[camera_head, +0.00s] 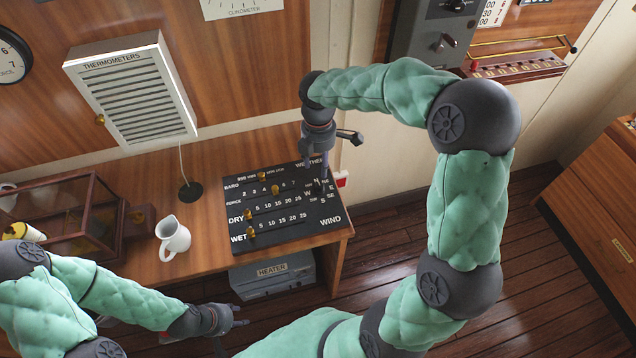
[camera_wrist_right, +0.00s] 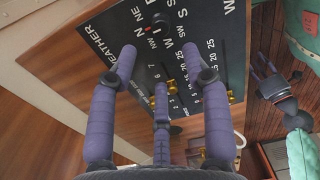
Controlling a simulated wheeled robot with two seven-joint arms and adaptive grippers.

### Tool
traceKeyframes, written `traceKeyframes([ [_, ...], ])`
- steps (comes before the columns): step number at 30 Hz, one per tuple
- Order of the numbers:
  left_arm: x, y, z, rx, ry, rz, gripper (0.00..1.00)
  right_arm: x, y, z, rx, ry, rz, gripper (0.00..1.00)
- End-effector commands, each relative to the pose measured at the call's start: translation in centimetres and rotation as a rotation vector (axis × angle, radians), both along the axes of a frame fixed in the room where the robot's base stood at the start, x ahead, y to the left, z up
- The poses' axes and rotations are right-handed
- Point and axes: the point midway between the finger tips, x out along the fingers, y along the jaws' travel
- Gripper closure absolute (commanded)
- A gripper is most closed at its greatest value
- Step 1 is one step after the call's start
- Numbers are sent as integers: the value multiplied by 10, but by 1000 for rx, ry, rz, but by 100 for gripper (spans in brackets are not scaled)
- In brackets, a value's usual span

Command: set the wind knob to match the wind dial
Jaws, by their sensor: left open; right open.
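The black weather board (camera_head: 262,222) lies on the wooden desk with rows BARO, FORCE, DRY, WET and a WIND area at its right. The wind knob is mostly hidden by my right gripper in the head view; in the right wrist view a dark round knob (camera_wrist_right: 160,20) stands among the compass letters. Its pointing direction is too small to tell. My right gripper (camera_head: 318,178) is open, pointing down over the WIND area; its spread fingers (camera_wrist_right: 160,60) show in the wrist view. My left gripper (camera_head: 238,316) is open and empty before the desk. I cannot identify a wind dial.
Brass sliders (camera_head: 250,232) sit on the board. A white jug (camera_head: 172,238) and a wood-framed case (camera_head: 75,215) stand left. A force gauge (camera_head: 10,55) and a thermometer box (camera_head: 130,90) are on the wall. A heater (camera_head: 272,275) sits below the desk.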

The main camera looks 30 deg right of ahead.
Motion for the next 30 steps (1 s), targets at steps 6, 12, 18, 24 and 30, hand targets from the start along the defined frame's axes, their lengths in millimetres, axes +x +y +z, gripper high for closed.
traceKeyframes([
  [6, 0, 0, -12, 0, 0, 0, 57, -3, 0, -41, 1, 6, 0, 52],
  [12, 0, 0, -20, 0, 0, 0, 57, -3, 0, -73, 1, 4, 0, 52],
  [18, 0, 0, -24, 0, 0, 0, 57, -3, 0, -92, 0, 3, 0, 52],
  [24, 0, 0, -25, 0, 0, 0, 57, -3, 0, -96, 0, 2, 0, 52],
  [30, 0, 0, -25, 0, 0, 0, 57, -3, 0, -95, 0, 2, 0, 57],
])
